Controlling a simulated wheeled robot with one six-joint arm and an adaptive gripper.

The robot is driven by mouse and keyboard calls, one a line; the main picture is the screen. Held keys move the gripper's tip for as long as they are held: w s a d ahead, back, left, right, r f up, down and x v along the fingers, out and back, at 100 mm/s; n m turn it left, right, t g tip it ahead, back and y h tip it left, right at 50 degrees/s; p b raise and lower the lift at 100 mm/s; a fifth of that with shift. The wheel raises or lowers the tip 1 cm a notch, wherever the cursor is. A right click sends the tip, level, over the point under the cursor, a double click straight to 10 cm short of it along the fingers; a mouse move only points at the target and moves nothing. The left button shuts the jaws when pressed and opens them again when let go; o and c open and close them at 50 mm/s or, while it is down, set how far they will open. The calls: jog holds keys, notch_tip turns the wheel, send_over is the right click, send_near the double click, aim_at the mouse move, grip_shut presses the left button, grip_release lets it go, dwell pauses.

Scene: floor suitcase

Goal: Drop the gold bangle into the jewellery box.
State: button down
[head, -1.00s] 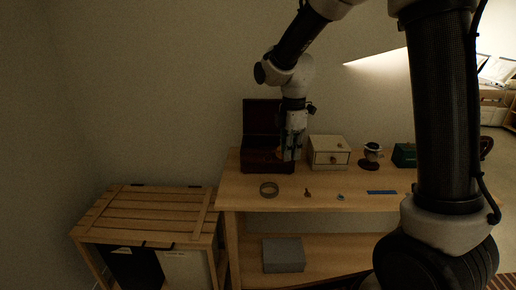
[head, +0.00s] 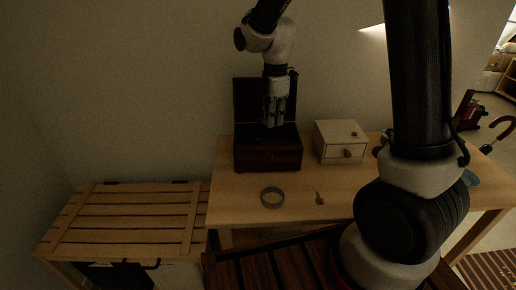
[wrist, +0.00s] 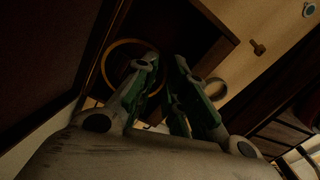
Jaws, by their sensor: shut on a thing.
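The jewellery box (head: 268,157) is dark reddish wood and stands on the table with its lid (head: 262,103) raised at the back. My gripper (head: 275,125) points down over the box's opening, its tips close to the front rim. In the wrist view my gripper (wrist: 166,62) has its green-padded fingers close together on the gold bangle (wrist: 104,62). The thin ring sticks out to the left of the fingers, against the dark box interior. Part of it is hidden behind the left finger. The bangle cannot be made out in the head view.
A wider dull ring (head: 272,198) and a small brown item (head: 320,198) lie on the table (head: 235,190) in front of the box. A cream drawer box (head: 340,142) stands to its right. A slatted wooden crate (head: 125,215) is on the left.

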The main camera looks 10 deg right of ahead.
jog(key=shift+f, duration=1.8)
jog(key=c, duration=1.4)
grip_release()
notch_tip(320, 180, up, 12)
jog(key=shift+r, duration=0.1)
